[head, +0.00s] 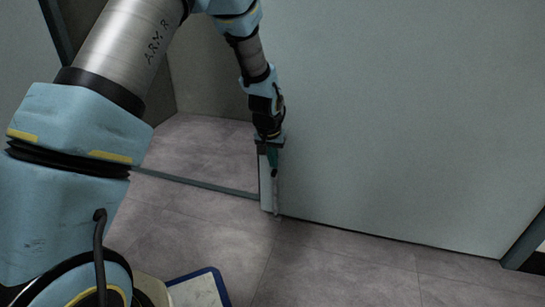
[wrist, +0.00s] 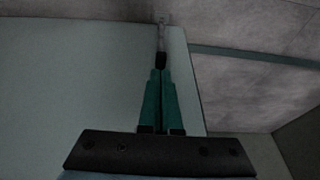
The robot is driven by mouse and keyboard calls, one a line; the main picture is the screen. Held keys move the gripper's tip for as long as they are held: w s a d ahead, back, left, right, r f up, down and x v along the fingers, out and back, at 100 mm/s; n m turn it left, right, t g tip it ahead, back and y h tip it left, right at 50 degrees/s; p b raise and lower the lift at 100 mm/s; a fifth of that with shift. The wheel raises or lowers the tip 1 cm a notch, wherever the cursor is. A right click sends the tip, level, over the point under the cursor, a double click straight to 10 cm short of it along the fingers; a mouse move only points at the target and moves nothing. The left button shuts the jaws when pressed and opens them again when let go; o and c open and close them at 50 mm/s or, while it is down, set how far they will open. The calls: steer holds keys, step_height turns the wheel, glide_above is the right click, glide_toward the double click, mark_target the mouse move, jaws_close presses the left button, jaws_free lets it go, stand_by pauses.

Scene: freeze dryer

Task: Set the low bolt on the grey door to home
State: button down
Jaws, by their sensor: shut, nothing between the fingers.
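The grey door (head: 400,120) stands ajar, with its free edge near the middle of the head view. The low bolt (head: 277,197) is a slim, pale upright rod on the door face beside that edge, close to the floor. In the wrist view the bolt (wrist: 162,36) runs away from my fingers, with a dark piece at its near end. My gripper (head: 273,170) points down along the door edge, just above the bolt. In the wrist view my gripper (wrist: 161,72) has its green fingers shut, tips at the dark piece. Whether they touch it I cannot tell.
A threshold strip (head: 195,184) crosses the tiled floor left of the door edge, with an open recess behind. A door frame post (head: 525,240) stands at the far right. A blue-edged pale panel (head: 200,290) lies at the bottom. The floor before the door is clear.

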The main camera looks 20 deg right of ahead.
mark_target(273, 173)
steer(key=shift+f+b, duration=0.3)
steer(key=shift+f, duration=0.55)
steer(key=shift+f+p, duration=0.4)
steer(key=shift+f, duration=0.8)
steer(key=shift+r, duration=0.1)
step_height(273, 173, up, 4)
steer(key=p, duration=0.4)
steer(key=shift+r, duration=0.2)
steer(key=p+v, duration=0.4)
steer(key=v, duration=0.5)
steer(key=shift+r+p, duration=0.35)
